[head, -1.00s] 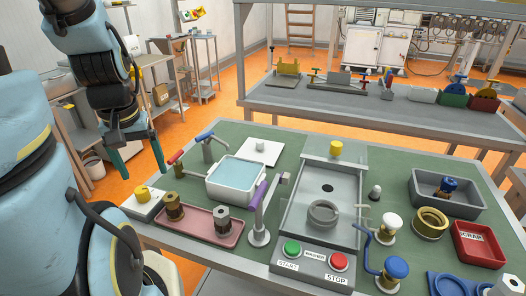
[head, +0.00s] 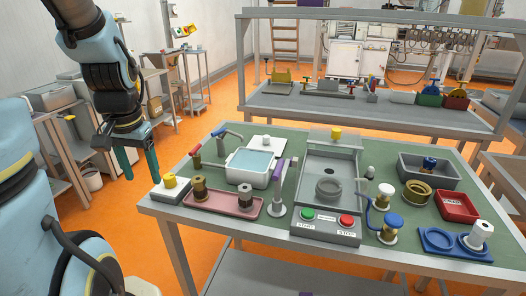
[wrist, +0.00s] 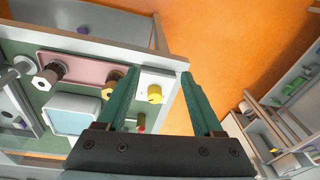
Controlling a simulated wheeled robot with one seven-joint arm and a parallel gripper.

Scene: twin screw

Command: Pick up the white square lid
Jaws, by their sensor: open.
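The white square lid (head: 267,143), a flat plate with a small pale knob, lies on the green table top just behind the white basin of blue water (head: 250,167). A white square block with a yellow knob (head: 170,187) stands at the table's left corner; it also shows in the wrist view (wrist: 156,92). My gripper (head: 136,172) is open and empty, left of the table and well apart from the lid. In the wrist view my gripper (wrist: 160,75) points down over the table's edge near the yellow-knobbed block. I cannot make out the lid there.
Red and blue levers (head: 230,134) stand beside the basin. A pink tray (head: 225,201) with two spools lies in front. A purple-handled post (head: 278,185) and a grey press station (head: 330,205) stand right of the basin. A long rear bench (head: 370,118) stands behind.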

